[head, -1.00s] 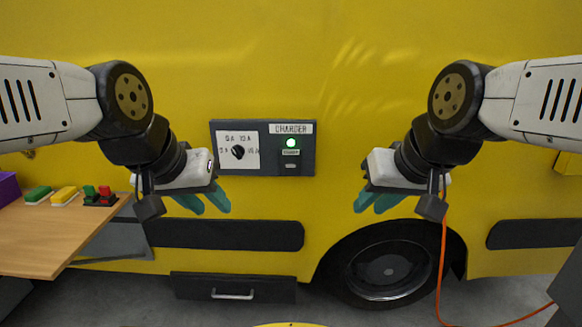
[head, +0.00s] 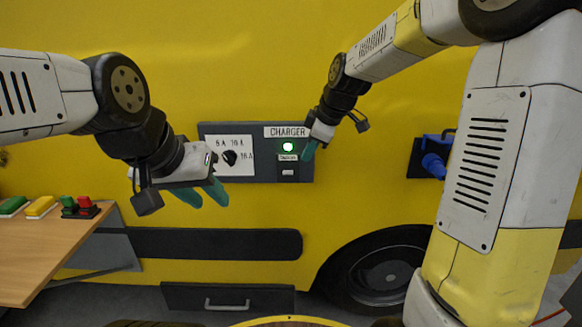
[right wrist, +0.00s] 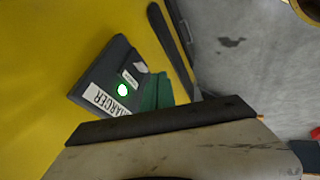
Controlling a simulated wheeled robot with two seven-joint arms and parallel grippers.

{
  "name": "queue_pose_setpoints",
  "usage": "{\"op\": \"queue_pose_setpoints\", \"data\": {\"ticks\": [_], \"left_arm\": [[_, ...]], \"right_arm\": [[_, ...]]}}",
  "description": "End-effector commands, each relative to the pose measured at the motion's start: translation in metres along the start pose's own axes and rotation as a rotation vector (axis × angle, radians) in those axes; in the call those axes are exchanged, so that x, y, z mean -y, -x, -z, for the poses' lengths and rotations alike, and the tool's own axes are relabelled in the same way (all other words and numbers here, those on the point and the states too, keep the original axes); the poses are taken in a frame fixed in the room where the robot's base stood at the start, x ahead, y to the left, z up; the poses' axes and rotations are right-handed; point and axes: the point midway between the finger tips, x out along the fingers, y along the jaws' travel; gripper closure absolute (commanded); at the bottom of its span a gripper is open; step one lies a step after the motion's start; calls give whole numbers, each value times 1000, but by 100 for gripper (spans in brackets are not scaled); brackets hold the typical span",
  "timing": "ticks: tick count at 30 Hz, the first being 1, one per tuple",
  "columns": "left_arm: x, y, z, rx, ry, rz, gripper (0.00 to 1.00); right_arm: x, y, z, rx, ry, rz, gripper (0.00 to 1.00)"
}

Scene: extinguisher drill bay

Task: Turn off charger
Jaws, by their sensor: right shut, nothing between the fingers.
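The dark charger panel (head: 268,178) is on the yellow vehicle side, with a white CHARGER label (head: 287,132). Its green light (head: 288,146) is lit. Below sit a small label and a pale switch (head: 288,172). At left is a black dial (head: 230,157) on a white amp scale. My right gripper (head: 308,151) is shut and empty at the panel's right edge, beside the light; contact cannot be told. Its teal fingers (right wrist: 157,92) show beside the panel in the right wrist view, near the lit light (right wrist: 123,90). My left gripper (head: 203,193) is open and empty, below the dial.
A blue plug (head: 434,163) sits in a dark socket at right. A dark drawer (head: 228,298) and wheel (head: 385,275) lie below. My right arm fills the right side.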

Motion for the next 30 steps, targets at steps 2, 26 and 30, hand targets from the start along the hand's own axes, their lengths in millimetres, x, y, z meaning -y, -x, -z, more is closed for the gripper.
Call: {"op": "queue_pose_setpoints", "data": {"ticks": [2, 26, 30], "left_arm": [[0, 0, 0, 0, 0, 0, 64], [0, 0, 0, 0, 0, 0, 64], [0, 0, 0, 0, 0, 0, 64]], "right_arm": [[-7, -14, 4, -12, 55, 11, 100], [-13, -60, 9, -26, 125, 23, 100], [-12, -90, 9, -25, 126, 23, 100]]}}
